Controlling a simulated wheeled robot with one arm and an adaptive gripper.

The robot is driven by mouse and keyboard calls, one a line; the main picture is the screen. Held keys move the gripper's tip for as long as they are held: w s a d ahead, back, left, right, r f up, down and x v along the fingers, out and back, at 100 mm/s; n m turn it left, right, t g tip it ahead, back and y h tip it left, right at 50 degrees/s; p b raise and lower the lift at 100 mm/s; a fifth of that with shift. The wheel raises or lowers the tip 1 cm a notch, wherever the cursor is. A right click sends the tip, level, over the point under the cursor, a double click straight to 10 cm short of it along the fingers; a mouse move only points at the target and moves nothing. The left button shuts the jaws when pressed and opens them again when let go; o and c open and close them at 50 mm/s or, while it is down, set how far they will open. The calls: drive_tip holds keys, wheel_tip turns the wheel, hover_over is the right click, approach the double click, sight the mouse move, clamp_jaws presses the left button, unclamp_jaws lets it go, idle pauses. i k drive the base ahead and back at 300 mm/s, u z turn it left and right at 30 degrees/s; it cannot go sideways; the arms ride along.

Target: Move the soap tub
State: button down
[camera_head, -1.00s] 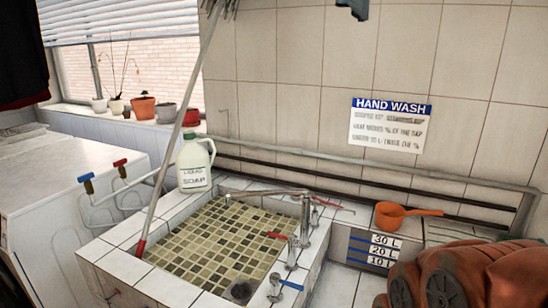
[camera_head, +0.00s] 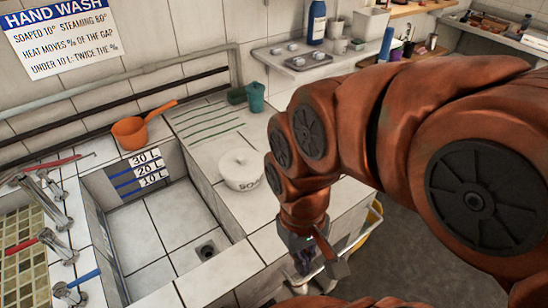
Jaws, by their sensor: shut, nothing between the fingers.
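The soap tub (camera_head: 240,172) is a round white tub with a lid and knob. My gripper (camera_head: 305,262) points downward near the counter's right edge, to the right of and below the tub in the picture. It is shut and holds nothing. It is apart from the tub.
The white basin (camera_head: 148,240) has level marks and a drain. An orange dipper (camera_head: 132,132) and a teal cup (camera_head: 255,97) stand behind it. Taps (camera_head: 50,240) stand at the left. A shelf with a metal tray (camera_head: 298,60) runs along the back.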

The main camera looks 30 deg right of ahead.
sight(249, 186)
drive_tip(key=z, duration=0.1)
drive_tip(key=k, duration=0.5)
drive_tip(key=u, duration=2.25)
drive_tip(key=i, duration=0.8)
drive_tip(key=z, duration=2.15)
